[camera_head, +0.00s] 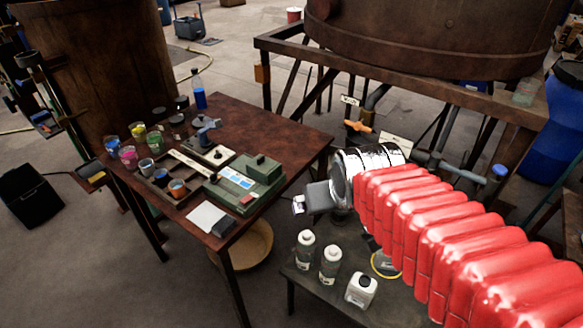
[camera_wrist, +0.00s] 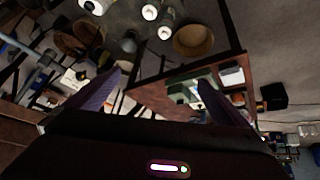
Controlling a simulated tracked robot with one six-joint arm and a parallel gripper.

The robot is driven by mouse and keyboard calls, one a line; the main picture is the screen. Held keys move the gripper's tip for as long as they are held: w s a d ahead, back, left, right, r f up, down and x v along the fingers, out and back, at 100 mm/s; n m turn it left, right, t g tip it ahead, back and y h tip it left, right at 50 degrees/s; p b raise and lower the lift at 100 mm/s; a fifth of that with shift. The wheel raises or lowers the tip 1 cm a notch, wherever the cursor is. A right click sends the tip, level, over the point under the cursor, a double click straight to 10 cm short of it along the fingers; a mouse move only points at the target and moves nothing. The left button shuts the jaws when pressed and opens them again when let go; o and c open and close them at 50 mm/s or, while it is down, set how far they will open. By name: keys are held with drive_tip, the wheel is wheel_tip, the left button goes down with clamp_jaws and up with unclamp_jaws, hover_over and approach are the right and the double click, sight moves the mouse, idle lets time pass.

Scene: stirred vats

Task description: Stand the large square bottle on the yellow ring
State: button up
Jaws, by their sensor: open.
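My gripper (camera_head: 299,205) is up and left of the bottle, above the bench's far end. In the wrist view its two fingers (camera_wrist: 158,92) are spread wide with nothing held between them.
Two round grey bottles with white caps (camera_head: 305,250) (camera_head: 330,265) stand left of the square bottle. A rusty table (camera_head: 255,118) with paint pots and a green case (camera_head: 243,183) is to the left. A tan bowl (camera_head: 252,245) is beneath it. A large vat (camera_head: 430,35) stands behind.

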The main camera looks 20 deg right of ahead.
drive_tip(key=s+a+r+y, duration=0.1)
drive_tip(key=s+a+r, duration=0.1)
drive_tip(key=s+a, duration=0.3)
drive_tip(key=s, duration=0.2)
drive_tip(key=shift+s+r+n+g, duration=0.25)
drive_tip(key=shift+s+n+g, duration=0.05)
drive_tip(key=shift+n+g, duration=0.1)
drive_tip(key=shift+c, duration=0.5)
